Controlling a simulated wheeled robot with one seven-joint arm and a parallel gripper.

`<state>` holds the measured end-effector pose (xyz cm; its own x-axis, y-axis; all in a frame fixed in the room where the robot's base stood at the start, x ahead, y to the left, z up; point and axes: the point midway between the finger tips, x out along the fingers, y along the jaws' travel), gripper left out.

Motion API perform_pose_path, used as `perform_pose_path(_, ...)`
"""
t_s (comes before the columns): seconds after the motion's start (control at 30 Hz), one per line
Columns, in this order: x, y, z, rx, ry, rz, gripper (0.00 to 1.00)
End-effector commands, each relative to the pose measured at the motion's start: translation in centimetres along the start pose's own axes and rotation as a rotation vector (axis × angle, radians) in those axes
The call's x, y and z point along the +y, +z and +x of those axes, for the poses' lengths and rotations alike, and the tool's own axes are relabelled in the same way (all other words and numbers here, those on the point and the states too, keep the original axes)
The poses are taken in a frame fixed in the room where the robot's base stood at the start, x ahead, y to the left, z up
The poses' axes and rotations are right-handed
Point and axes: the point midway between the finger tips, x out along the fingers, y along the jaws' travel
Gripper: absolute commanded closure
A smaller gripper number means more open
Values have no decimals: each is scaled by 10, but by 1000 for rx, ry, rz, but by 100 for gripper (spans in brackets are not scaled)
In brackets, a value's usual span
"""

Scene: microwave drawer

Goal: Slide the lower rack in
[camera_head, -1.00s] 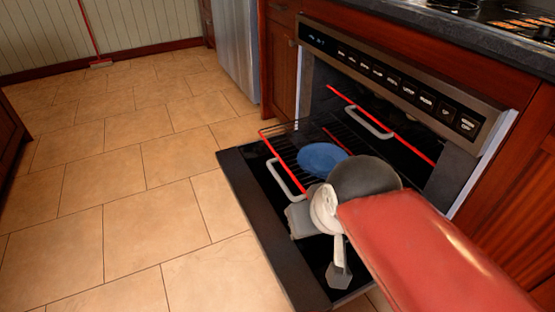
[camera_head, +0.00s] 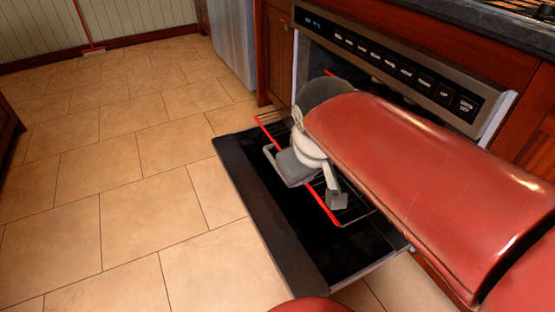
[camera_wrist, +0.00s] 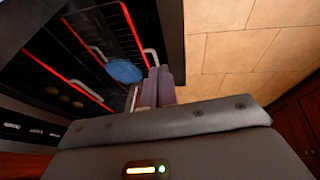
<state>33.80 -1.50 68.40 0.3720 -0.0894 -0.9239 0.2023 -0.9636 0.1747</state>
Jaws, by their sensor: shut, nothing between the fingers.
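The lower rack is pulled out over the open door. Its red front bar (camera_head: 325,207) and pale handle (camera_head: 268,152) show in the head view, partly hidden by my gripper. In the wrist view its red bar (camera_wrist: 133,30) and handle (camera_wrist: 151,58) lie close to my fingers. My gripper (camera_head: 336,199) is shut and empty, hanging over the front part of the lower rack near the handle. Its two fingers stand together in the wrist view (camera_wrist: 158,75). I cannot tell whether they touch the rack. A blue plate (camera_wrist: 125,71) shows near the fingertips in the wrist view.
The open door (camera_head: 242,190) reaches out over the tiled floor (camera_head: 140,220). The upper rack's red bar (camera_wrist: 75,85) lies near the control panel (camera_head: 400,70). A metal appliance (camera_head: 232,40) stands at the back left. Floor left of the door is clear.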

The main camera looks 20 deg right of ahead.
Motion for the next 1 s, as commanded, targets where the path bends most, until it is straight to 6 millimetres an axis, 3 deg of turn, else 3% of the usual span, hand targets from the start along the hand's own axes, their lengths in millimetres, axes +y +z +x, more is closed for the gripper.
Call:
perform_pose_path(0.03, 6, -17, 15, -40, 17, -71, 100)
perform_pose_path(0.27, 33, -89, 69, -206, 108, -397, 100)
perform_pose_path(0.5, 46, -159, 150, -398, 203, -738, 100)
perform_pose_path(0.8, 37, -225, 276, -672, 322, -1162, 100)
perform_pose_path(1.0, 17, -250, 358, -857, 398, -1415, 100)
